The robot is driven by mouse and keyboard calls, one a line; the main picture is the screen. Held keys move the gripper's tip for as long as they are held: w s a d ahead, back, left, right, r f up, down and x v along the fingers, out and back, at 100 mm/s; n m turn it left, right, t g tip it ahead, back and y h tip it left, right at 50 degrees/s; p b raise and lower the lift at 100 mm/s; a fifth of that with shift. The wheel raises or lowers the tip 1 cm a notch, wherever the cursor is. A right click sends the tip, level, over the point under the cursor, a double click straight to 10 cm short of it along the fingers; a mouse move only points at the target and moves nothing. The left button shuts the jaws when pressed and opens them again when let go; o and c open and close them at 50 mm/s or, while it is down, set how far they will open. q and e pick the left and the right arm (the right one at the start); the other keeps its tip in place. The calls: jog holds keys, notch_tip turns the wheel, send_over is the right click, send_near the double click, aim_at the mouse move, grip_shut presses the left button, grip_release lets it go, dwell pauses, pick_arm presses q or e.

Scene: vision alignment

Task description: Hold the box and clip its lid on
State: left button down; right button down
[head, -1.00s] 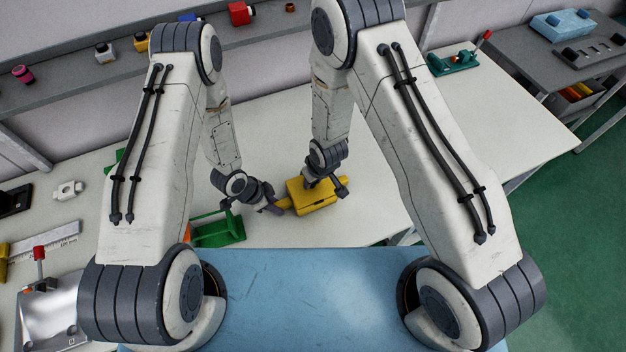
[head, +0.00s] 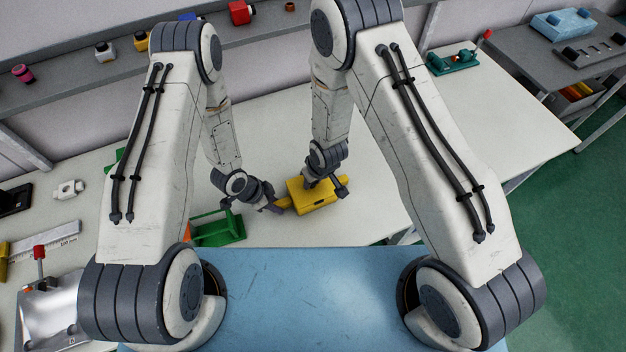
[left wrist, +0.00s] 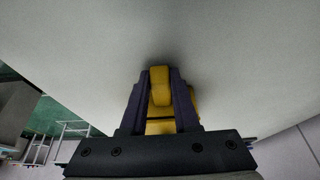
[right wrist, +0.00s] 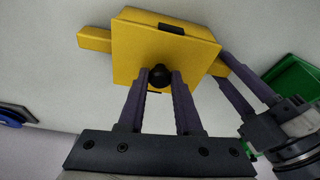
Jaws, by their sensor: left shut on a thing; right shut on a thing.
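The yellow box (head: 318,201) sits on the white worktable, with its yellow lid (right wrist: 165,45) on top in the right wrist view. I cannot tell whether the lid is fully clipped. My left gripper (head: 277,207) is shut on the tab at the box's left side; in the left wrist view its fingers pinch the yellow tab (left wrist: 160,87). My right gripper (right wrist: 160,78) is shut on the dark round knob (right wrist: 161,75) on the lid, above the box. A second tab sticks out on the box's opposite side.
A green tray (head: 222,230) stands left of the box, close to my left gripper. A teal fixture with a red-handled lever (head: 456,60) is at the back right. The table right of the box is clear.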

dwell(0.3)
jog(key=shift+c, duration=0.2)
grip_release()
jog(key=shift+f, duration=0.4)
jog(key=shift+f, duration=0.15)
dwell(0.3)
jog(key=shift+r, duration=3.5)
